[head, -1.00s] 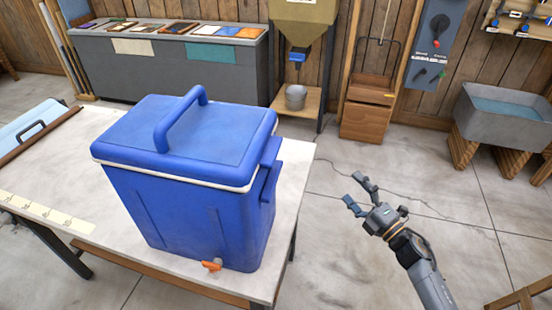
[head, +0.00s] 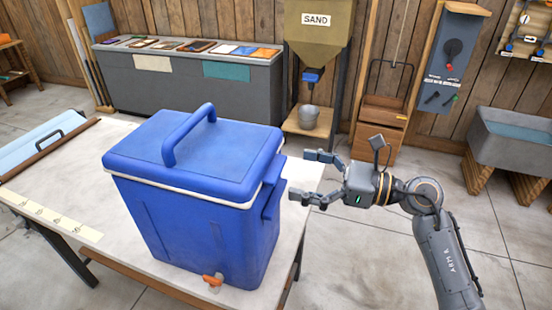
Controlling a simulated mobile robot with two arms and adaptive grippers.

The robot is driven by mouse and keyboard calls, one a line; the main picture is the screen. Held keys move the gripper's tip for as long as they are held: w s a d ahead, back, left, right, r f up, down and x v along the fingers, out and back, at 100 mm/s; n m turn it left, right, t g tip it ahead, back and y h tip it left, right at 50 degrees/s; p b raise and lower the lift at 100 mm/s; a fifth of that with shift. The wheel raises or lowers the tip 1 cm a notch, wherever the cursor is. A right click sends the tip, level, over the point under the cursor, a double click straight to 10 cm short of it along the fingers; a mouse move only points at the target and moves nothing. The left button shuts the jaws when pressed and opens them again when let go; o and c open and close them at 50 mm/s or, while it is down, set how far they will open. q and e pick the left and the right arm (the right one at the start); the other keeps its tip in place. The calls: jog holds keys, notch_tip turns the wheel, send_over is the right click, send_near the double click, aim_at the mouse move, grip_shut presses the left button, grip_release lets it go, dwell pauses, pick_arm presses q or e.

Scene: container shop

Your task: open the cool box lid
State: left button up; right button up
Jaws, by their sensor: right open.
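The blue cool box (head: 205,232) stands upright on the pale table (head: 62,178). Its blue lid (head: 215,165) is shut, with a thin white rim below it and a raised handle (head: 188,133) on top. An orange tap (head: 213,281) sits low on the front. My right gripper (head: 305,176) is open and empty, just right of the box at about lid height. Its fingers point left toward the box's right side and appear apart from it. My left gripper is not in view.
A light blue case (head: 38,143) with a dark handle lies at the table's left. Behind stand a grey counter (head: 190,95), a sand hopper (head: 318,30) with a bucket (head: 308,115), and a wooden crate unit (head: 378,130). A grey basin (head: 515,140) is at the right.

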aim_at(282, 169)
jog(key=p+x, duration=0.1)
jog(key=x, duration=0.4)
jog(key=shift+a, duration=0.1)
